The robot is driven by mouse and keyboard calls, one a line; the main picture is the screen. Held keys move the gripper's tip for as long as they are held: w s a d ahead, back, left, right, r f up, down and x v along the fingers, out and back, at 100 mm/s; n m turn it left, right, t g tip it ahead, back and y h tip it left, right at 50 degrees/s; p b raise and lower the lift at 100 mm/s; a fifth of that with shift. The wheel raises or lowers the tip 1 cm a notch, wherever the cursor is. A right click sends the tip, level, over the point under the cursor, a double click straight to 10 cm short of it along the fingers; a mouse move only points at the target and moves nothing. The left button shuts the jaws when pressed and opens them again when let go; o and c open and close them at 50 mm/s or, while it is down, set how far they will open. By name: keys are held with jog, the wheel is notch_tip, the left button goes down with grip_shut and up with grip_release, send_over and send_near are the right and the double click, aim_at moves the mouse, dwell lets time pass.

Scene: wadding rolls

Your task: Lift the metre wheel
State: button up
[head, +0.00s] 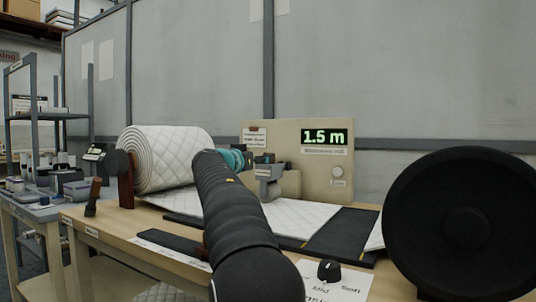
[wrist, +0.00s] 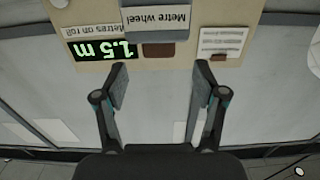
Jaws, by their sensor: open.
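The metre wheel (head: 268,175) is a grey block-like part with a small label, in front of a beige panel (head: 309,140) in the head view. In the wrist view, which is upside down, the metre wheel (wrist: 160,22) shows at top centre with its name on its face. My gripper (wrist: 162,76) is open and empty, its two fingers spread with the metre wheel beyond their tips, apart from it. In the head view my gripper (head: 262,158) is small and partly hidden by my arm, just above and left of the metre wheel's label.
The panel's display (head: 324,137) reads 1.5 m. A white quilted wadding roll (head: 165,160) stands at the left, its sheet (head: 300,217) running right along the wooden table (head: 110,222). A dark strip (head: 342,232) crosses the sheet.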

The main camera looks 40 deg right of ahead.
jog(key=p+x, duration=0.2)
jog(key=x, duration=0.5)
jog(key=shift+s, duration=0.1)
jog(key=shift+c, duration=0.3)
grip_shut()
